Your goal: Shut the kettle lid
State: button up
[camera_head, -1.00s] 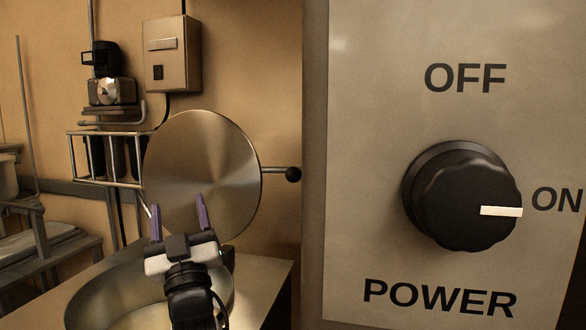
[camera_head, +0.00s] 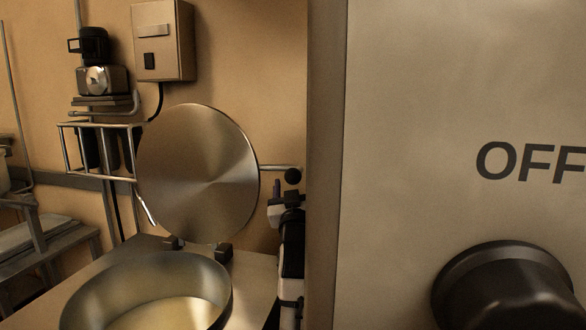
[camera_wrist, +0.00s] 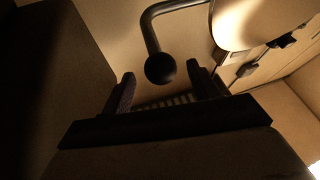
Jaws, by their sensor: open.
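The kettle lid (camera_head: 197,172), a round brushed-metal disc, stands raised on its hinge behind the kettle (camera_head: 85,296). A rod runs right from the lid to a black ball knob (camera_head: 292,176). My gripper (camera_head: 287,188) is just below the knob, beside the panel edge, partly hidden. In the wrist view my gripper (camera_wrist: 161,82) is open, its two fingers on either side of the black knob (camera_wrist: 160,68), which shows just beyond the fingertips. I cannot tell whether they touch. The lid's bright edge (camera_wrist: 245,22) shows at the upper right there.
A grey switch box (camera_head: 163,40) and a pipe rack (camera_head: 95,150) are on the back wall. The kettle mouth is uncovered.

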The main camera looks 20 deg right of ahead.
jog(key=shift+p+x, duration=0.5)
jog(key=shift+x, duration=1.3)
grip_shut()
jog(key=shift+f, duration=0.15)
